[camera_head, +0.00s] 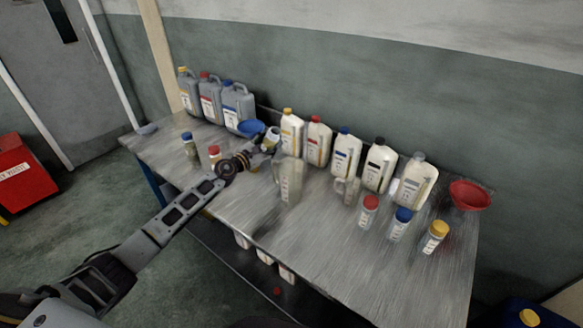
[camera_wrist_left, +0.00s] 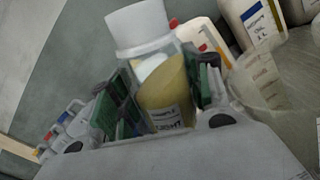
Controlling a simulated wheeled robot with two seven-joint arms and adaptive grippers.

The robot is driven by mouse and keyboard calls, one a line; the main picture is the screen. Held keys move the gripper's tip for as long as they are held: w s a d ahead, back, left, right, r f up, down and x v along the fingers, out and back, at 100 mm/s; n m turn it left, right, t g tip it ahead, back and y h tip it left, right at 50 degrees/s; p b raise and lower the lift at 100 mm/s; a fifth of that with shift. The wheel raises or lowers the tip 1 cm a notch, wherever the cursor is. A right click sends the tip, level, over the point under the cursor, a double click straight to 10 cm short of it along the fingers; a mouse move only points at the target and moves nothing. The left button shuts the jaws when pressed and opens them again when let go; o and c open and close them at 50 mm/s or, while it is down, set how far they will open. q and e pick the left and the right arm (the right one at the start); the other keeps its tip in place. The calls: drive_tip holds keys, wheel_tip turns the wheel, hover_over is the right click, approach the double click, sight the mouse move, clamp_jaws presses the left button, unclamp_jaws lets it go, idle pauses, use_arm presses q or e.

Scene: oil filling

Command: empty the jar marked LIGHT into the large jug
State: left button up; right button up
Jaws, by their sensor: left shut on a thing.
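My left gripper (camera_head: 266,144) is shut on a clear jar (camera_head: 273,132) and holds it at the left of the large jug. In the left wrist view the jar (camera_wrist_left: 165,92) has a white cap, yellowish contents and a label partly reading LIGHT. It sits between the green-padded fingers of the gripper (camera_wrist_left: 168,88). The large jug (camera_head: 289,182) is clear, looks empty and stands upright on the table, just right of the gripper. It also shows at the right of the left wrist view (camera_wrist_left: 262,78). My right gripper is not in view.
A smaller clear jug (camera_head: 346,190) stands further right on the metal table (camera_head: 330,245). Several capped bottles line the back, with a white-capped one (camera_head: 414,185) near the red funnel (camera_head: 470,196). A blue funnel (camera_head: 251,127) is behind the gripper. Small jars stand at the right front.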

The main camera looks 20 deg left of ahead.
use_arm(q)
drive_tip(key=shift+s+d+f+m, duration=0.1)
drive_tip(key=shift+d+m, duration=0.2)
drive_tip(key=shift+m, duration=0.2)
drive_tip(key=shift+s+d+f+m, duration=0.1)
drive_tip(key=shift+d+f+m, duration=0.1)
drive_tip(key=shift+m, duration=0.3)
drive_tip(key=shift+f+m+b, duration=0.3)
drive_tip(key=shift+m+b, duration=0.3)
drive_tip(key=shift+m, duration=0.1)
drive_tip(key=shift+r, duration=0.1)
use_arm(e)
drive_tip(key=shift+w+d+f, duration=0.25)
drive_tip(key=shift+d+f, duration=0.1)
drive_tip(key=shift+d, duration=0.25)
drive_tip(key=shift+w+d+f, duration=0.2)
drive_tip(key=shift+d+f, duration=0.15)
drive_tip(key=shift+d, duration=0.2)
use_arm(q)
drive_tip(key=shift+m, duration=0.3)
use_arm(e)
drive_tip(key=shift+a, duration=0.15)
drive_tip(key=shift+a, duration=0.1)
use_arm(q)
drive_tip(key=shift+a+r+m, duration=0.1)
drive_tip(key=shift+r+m, duration=0.2)
drive_tip(key=shift+m, duration=0.4)
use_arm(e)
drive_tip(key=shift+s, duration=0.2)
